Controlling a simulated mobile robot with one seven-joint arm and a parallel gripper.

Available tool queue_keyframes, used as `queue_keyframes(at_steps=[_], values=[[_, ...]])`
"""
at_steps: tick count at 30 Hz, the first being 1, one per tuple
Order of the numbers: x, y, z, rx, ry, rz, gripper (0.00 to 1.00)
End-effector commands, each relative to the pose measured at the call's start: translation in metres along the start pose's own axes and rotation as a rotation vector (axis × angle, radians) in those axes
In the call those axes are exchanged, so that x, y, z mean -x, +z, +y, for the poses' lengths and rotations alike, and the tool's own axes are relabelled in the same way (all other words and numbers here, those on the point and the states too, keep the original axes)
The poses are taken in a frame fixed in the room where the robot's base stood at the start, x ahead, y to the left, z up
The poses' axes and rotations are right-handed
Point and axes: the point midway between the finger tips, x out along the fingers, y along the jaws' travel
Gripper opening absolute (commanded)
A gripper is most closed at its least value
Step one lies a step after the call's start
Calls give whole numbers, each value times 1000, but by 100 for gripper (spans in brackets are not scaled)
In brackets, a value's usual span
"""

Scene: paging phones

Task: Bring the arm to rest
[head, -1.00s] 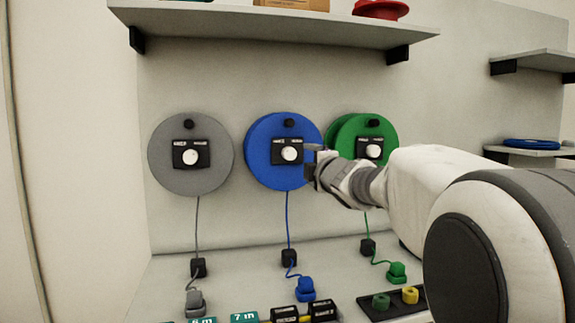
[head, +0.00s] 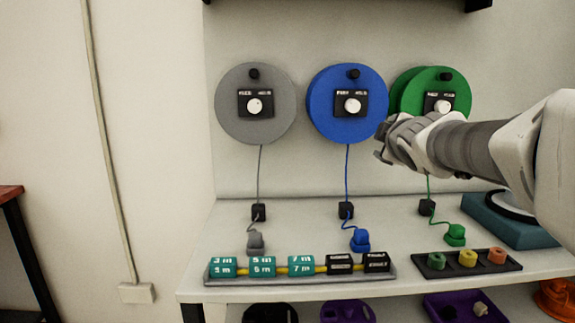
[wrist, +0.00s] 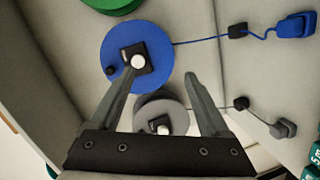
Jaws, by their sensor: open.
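My gripper (head: 380,150) is open and empty, in front of the wall between the blue disc and the green disc in the head view. The blue disc (head: 322,103), with a black panel and white knob, hangs on the wall to its left. The green disc (head: 403,93) is partly behind my wrist. The grey disc (head: 228,105) is at the far left. In the wrist view, the two fingers of my gripper (wrist: 160,85) stand apart, with the blue disc (wrist: 115,52) and the grey disc (wrist: 148,112) beyond them.
Cords run down to grey (head: 256,242), blue (head: 360,240) and green (head: 455,235) plugs on the bench (head: 300,225). A tray of labelled blocks (head: 300,282) and a black rack (head: 440,272) sit at the front edge. A teal box (head: 505,228) stands at the right.

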Motion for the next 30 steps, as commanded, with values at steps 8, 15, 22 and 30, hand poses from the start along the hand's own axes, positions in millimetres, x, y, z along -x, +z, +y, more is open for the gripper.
queue_keyframes(at_steps=[8,15,22,30], values=[[121,34,-114,-542,-279,-288,80],[224,50,-223,-893,-526,-541,80],[284,43,-249,-1039,-658,-687,80],[295,22,-190,-1035,-656,-685,80]])
